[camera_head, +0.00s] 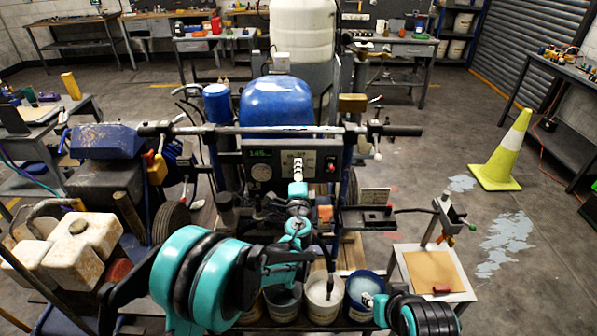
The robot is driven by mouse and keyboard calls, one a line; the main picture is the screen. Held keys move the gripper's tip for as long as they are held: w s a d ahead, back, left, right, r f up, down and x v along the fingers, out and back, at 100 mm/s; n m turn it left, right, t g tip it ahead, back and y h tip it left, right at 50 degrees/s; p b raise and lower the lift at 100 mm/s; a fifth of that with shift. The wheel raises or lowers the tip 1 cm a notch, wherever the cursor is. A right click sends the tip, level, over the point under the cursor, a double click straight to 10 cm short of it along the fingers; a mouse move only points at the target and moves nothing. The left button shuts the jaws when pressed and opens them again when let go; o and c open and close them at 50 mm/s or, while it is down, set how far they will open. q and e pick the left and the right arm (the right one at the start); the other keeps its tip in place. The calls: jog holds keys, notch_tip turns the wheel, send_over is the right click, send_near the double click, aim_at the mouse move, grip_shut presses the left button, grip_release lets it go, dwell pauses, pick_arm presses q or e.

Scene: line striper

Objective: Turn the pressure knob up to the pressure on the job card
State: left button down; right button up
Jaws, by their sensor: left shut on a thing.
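The line striper's control panel (280,163) stands in the middle, below the handlebar. On it are a green lit display (258,152) that seems to read 145 and a round gauge (261,172). My left gripper (298,165) reaches up to the panel and is shut at its centre. It covers what it grips, which from its place is the pressure knob, so the knob's mark is hidden.
A red button (331,164) sits on the panel's right side. Buckets (323,300) stand below. A small stand with a tan board (432,270) is at right. A yellow cone (503,155) stands on open floor. A rusty white tank (77,240) is at left.

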pick_arm(q)
jog(key=shift+m, duration=0.6)
jog(key=c, duration=1.2)
grip_release()
jog(key=shift+o, duration=0.2)
jog(key=s, duration=1.2)
